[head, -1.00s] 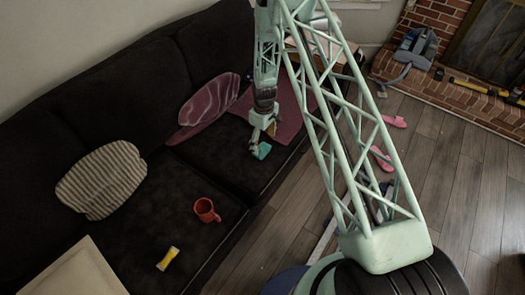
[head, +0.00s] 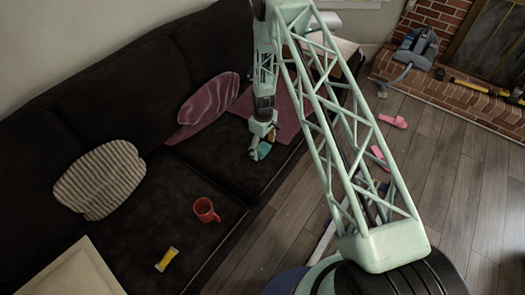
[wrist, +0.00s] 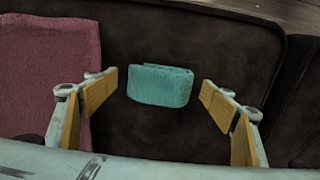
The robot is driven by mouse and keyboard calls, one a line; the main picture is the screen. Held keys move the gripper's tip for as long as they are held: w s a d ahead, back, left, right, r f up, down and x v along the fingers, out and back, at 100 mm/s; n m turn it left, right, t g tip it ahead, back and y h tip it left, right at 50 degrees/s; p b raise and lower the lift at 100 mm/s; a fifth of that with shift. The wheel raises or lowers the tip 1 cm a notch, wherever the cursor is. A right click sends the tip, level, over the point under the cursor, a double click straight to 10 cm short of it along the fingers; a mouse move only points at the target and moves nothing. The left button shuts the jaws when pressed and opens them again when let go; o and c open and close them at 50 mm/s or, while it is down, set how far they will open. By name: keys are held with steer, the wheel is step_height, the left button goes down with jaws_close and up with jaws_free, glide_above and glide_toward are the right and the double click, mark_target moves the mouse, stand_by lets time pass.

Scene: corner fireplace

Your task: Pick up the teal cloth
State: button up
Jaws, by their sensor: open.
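The teal cloth (wrist: 160,85) lies folded on the dark sofa seat. In the wrist view it sits between and a little beyond the two tan-padded fingers of my gripper (wrist: 159,100), with a gap on each side. In the head view my gripper (head: 259,150) hangs over the right seat cushion, and the cloth (head: 264,150) shows beside its fingers, partly covered by them. My gripper is open and empty. I cannot tell its exact height above the cloth.
A mauve throw (wrist: 48,75) lies on the seat to the left of the cloth in the wrist view. A red mug (head: 206,210), a yellow sponge (head: 167,259) and a striped pillow (head: 101,181) rest on the left cushion. Pink slippers (head: 393,121) lie on the floor.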

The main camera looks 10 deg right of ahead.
stand_by(0.5)
steer(key=c, duration=0.9)
steer(key=shift+r, duration=0.1)
steer(key=shift+r+p, duration=0.4)
steer(key=shift+r, duration=0.9)
steer(key=s+a, duration=0.1)
steer(key=s, duration=0.4)
steer(key=s+a+r+p, duration=0.1)
steer(key=s, duration=0.4)
steer(key=s+a+r+p, duration=0.1)
steer(key=s+a, duration=0.1)
steer(key=s, duration=0.3)
steer(key=shift+s+r, duration=0.15)
steer(key=shift+s, duration=0.05)
steer(key=shift+r, duration=0.1)
